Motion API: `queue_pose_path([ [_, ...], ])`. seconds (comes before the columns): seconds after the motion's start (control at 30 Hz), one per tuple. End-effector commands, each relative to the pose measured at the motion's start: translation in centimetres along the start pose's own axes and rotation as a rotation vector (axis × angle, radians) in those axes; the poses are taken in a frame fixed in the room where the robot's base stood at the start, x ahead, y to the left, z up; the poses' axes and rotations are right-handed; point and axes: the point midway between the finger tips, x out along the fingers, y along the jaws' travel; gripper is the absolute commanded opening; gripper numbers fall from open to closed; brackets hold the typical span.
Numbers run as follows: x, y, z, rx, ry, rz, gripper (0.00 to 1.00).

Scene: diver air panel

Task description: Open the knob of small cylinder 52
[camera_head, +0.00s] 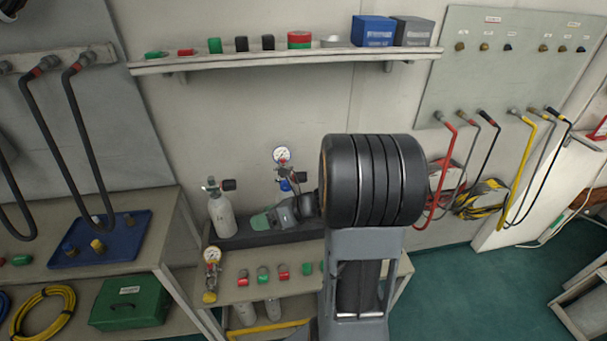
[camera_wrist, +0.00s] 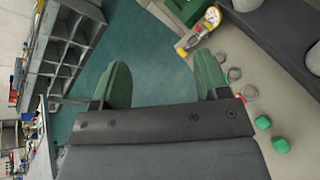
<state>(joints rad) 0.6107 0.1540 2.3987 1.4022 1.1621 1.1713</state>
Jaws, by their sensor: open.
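A small pale grey cylinder (camera_head: 221,213) stands upright at the back of the bench, with a valve and a dark knob (camera_head: 229,185) on its top right. A second valve with a round gauge (camera_head: 282,156) shows to its right; what is below it is mostly hidden behind my arm. I cannot read a number 52 on either. My gripper (camera_head: 262,223) is right of the pale cylinder and lower than its knob, apart from it. In the wrist view my gripper (camera_wrist: 163,78) has its green fingers spread, with nothing between them. Neither knob shows clearly there.
The bench (camera_head: 232,291) holds a yellow-based gauge (camera_head: 212,256) and several red and green caps. A shelf (camera_head: 280,60) with small items runs above. A blue tray (camera_head: 100,240) and a green box (camera_head: 130,302) are left. Hoses hang from the right panel (camera_head: 519,55). Green floor is clear at right.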

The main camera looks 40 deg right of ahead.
Motion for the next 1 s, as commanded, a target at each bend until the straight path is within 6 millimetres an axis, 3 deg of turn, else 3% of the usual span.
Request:
queue_pose_path([
  [0.03, -1.2, -2.6, 0.5, 0.218, -0.116, -0.047, 0.68],
  [0.1, -2.9, -6.1, 0.8, 0.494, -0.288, -0.096, 0.68],
  [0.2, -5.6, -10.6, 0.4, 0.811, -0.517, -0.140, 0.68],
  [0.33, -8.9, -14.7, -0.9, 1.089, -0.755, -0.164, 0.68],
  [0.5, -11.4, -17.4, -2.4, 1.266, -0.935, -0.167, 0.68],
  [0.67, -11.1, -18.9, -2.0, 1.310, -0.982, -0.165, 0.68],
  [1.0, -7.2, -22.8, 1.4, 1.307, -0.980, -0.165, 0.68],
])
